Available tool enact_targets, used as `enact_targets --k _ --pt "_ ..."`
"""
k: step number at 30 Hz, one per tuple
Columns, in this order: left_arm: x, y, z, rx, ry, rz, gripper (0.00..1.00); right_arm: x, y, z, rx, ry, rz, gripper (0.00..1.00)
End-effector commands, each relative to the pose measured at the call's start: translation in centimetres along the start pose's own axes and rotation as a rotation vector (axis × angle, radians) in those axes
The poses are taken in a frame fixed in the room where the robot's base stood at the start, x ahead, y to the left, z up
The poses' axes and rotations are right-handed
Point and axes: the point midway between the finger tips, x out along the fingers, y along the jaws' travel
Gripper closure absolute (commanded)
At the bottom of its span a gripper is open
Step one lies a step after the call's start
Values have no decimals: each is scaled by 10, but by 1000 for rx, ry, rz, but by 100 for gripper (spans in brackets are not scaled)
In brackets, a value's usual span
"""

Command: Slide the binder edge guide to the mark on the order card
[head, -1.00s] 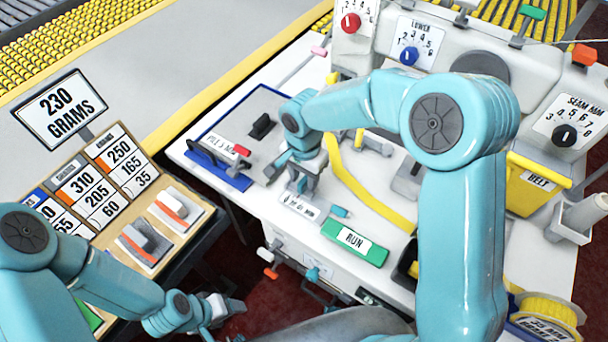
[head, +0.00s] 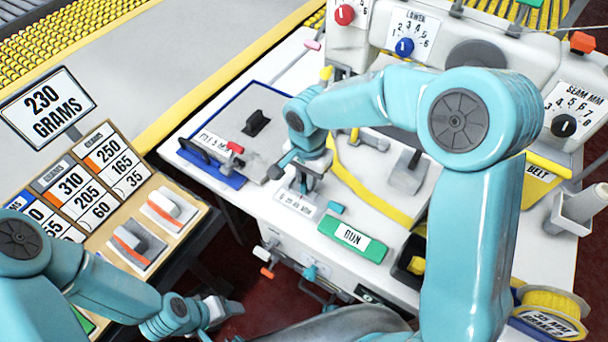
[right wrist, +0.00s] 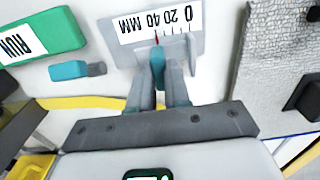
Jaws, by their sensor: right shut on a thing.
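The binder edge guide is a small teal handle (right wrist: 158,68) with a red pointer at its tip, at a white scale plate (right wrist: 160,28) marked 0, 20, 40 MM. My right gripper (right wrist: 158,88) is shut on this handle. In the wrist view the red pointer lies near the 40 end; the exact reading is unclear. In the head view my right gripper (head: 309,184) stands over the scale plate (head: 295,203). A sign (head: 46,107) reads 230 GRAMS above several number cards (head: 79,195). My left gripper (head: 222,308) is low at the left, away from the machine; its jaws are unclear.
A green RUN button (head: 352,239) and a small teal piece (head: 335,208) lie close to the scale plate. A yellow band (head: 362,188) runs across the white table. Two rocker switches (head: 137,243) are below the cards. A blue-edged plate (head: 212,160) lies left.

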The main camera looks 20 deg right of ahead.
Motion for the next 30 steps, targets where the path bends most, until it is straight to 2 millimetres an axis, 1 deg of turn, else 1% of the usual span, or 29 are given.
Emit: enact_targets --k 1,2,3,11,14,17,20,21,27,30 --pt "-1 0 0 0 0 0 36 -1 3 -1 1 0 10 73" --pt "-1 0 0 0 0 0 36 -1 3 -1 1 0 10 64" --pt "-1 0 0 0 0 0 36 -1 3 -1 1 0 9 57" --pt "0 0 0 0 0 0 36 -1 2 0 0 0 6 57" --pt "0 0 0 0 0 0 36 -6 1 0 0 1 4 57" --pt "-1 0 0 0 0 0 36 -22 1 -1 -1 3 1 57" --pt "-1 0 0 0 0 0 36 -46 0 -1 1 3 -1 57" --pt "-2 1 0 0 0 0 36 -58 0 -1 0 4 -2 57" --pt "-4 2 0 0 0 0 36 -112 1 0 0 3 0 57" --pt "-6 2 0 0 0 0 36 -133 1 0 0 1 1 57"
